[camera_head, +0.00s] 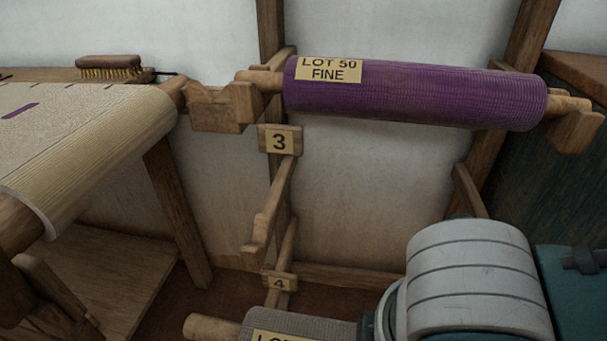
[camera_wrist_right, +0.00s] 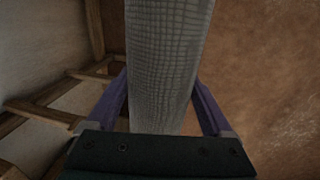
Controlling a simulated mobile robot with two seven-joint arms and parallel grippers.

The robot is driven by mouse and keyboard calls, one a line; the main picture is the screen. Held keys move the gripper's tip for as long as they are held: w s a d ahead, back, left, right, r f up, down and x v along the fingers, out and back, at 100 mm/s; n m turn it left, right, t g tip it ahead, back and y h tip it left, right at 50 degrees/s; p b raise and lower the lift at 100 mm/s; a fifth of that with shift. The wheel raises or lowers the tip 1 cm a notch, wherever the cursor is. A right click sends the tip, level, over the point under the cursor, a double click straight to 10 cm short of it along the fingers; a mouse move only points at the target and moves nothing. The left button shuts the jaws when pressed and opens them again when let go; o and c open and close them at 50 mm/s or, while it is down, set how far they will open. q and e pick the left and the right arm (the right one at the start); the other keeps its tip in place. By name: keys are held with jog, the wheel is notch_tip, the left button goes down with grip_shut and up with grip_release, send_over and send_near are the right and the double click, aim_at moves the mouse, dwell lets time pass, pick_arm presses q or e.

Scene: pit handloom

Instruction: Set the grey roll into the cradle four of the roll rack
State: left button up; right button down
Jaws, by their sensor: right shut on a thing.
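The grey roll (camera_head: 310,324) shows at the bottom edge of the head view, with a wooden end (camera_head: 208,326) and part of a yellow LOT label. Most of it is hidden by my right arm and the frame edge. In the right wrist view the roll (camera_wrist_right: 165,45) runs lengthwise between the purple fingers of my right gripper (camera_wrist_right: 162,85), which is shut on it. The roll rack (camera_head: 275,185) stands against the wall, with number plates 3 (camera_head: 279,141) and 4 (camera_head: 279,282). Plate 4 is just above and behind the roll in the picture. Cradle four's seat is not clearly visible.
A purple roll (camera_head: 420,93) labelled LOT 50 FINE rests across the rack's upper arms. A cloth-covered beam (camera_head: 100,140) and a brush (camera_head: 108,67) are at left. A dark green panel (camera_head: 560,150) stands at right. The space below the purple roll looks open.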

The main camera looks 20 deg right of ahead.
jog(key=w+d+f+b, duration=0.1)
jog(key=w+d+b, duration=0.3)
jog(key=w, duration=0.3)
jog(key=w+d+f+b, duration=0.2)
jog(key=w+d+b, duration=0.2)
jog(key=w, duration=0.4)
jog(key=shift+d+f, duration=0.3)
jog(key=shift+d, duration=0.4)
jog(key=shift+f, duration=0.1)
grip_release()
